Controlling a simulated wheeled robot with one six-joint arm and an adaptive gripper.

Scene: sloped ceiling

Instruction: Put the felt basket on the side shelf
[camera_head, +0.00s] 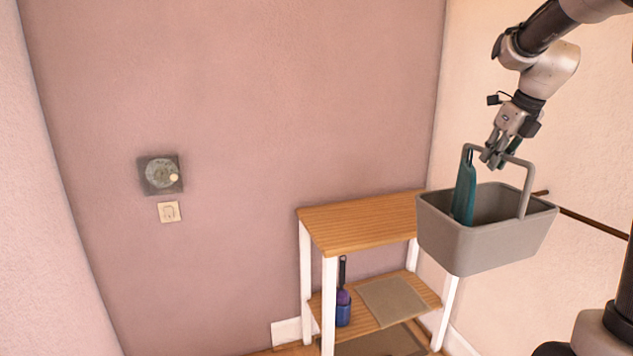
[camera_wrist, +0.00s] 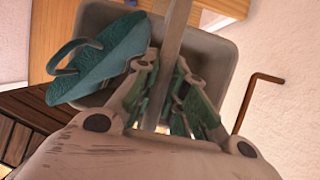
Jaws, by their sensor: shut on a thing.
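The felt basket (camera_head: 485,245) is a grey open box with an upright loop handle. It hangs in the air at the right in the head view, in front of the right end of the side shelf (camera_head: 345,228). My gripper (camera_head: 492,160) is shut on the basket's handle; the handle also runs between the fingers (camera_wrist: 165,100) in the wrist view. A teal item (camera_head: 465,190) stands in the basket and leans against its left side. In the wrist view this teal item (camera_wrist: 105,60) has a strap-like loop. The basket hides part of the shelf's right end.
The shelf's wooden top is bare where visible. Its lower board holds a dark blue container (camera_head: 343,308) with a dark handle, and a flat brown mat (camera_head: 392,301). Walls stand behind and to the right; a brown rod (camera_head: 595,222) runs along the right wall.

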